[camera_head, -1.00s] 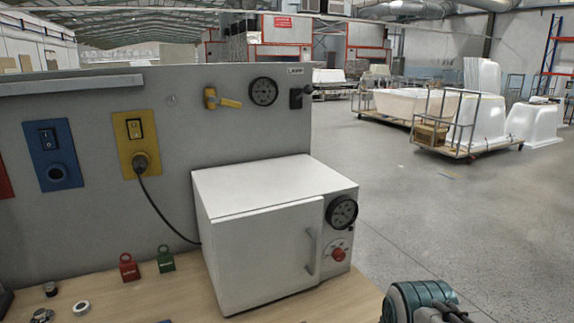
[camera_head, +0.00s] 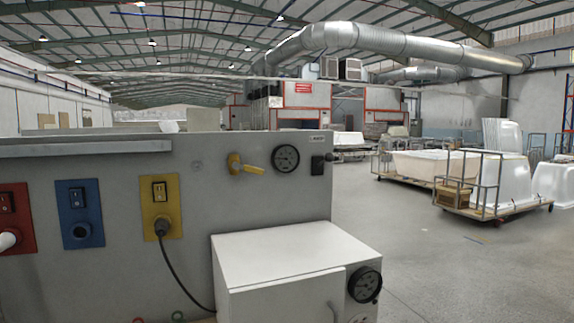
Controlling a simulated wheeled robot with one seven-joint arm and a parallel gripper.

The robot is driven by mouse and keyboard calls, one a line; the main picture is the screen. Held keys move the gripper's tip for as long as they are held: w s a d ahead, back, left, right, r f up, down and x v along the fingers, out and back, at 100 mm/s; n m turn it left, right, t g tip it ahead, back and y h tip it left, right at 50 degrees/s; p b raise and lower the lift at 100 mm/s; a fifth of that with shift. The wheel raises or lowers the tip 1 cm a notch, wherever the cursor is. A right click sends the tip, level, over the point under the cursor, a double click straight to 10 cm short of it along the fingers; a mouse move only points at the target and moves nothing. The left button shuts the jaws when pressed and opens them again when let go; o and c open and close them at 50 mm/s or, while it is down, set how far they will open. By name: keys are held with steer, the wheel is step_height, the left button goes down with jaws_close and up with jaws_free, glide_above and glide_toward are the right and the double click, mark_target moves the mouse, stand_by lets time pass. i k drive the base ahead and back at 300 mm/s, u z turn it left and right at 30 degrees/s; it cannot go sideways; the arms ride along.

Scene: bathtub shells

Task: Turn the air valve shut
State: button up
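The air valve (camera_head: 245,166) is on the grey upright panel, above the white cabinet. It has a brass-yellow body and a yellow lever that points right and slightly down. A round black gauge (camera_head: 286,159) sits just to its right. My gripper is not in view, so its state and its distance from the valve do not show.
A white cabinet (camera_head: 284,256) stands in front of the panel, below the valve. Red (camera_head: 14,217), blue (camera_head: 80,214) and yellow (camera_head: 161,206) switch plates are at left; a black cable hangs from the yellow one. A shelf (camera_head: 84,148) juts out above. Open floor lies right.

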mark_target(235, 165)
steer(key=z, duration=0.05)
steer(key=k, duration=0.5)
steer(key=z, duration=0.55)
steer(key=i, duration=0.7)
steer(key=u, duration=1.4)
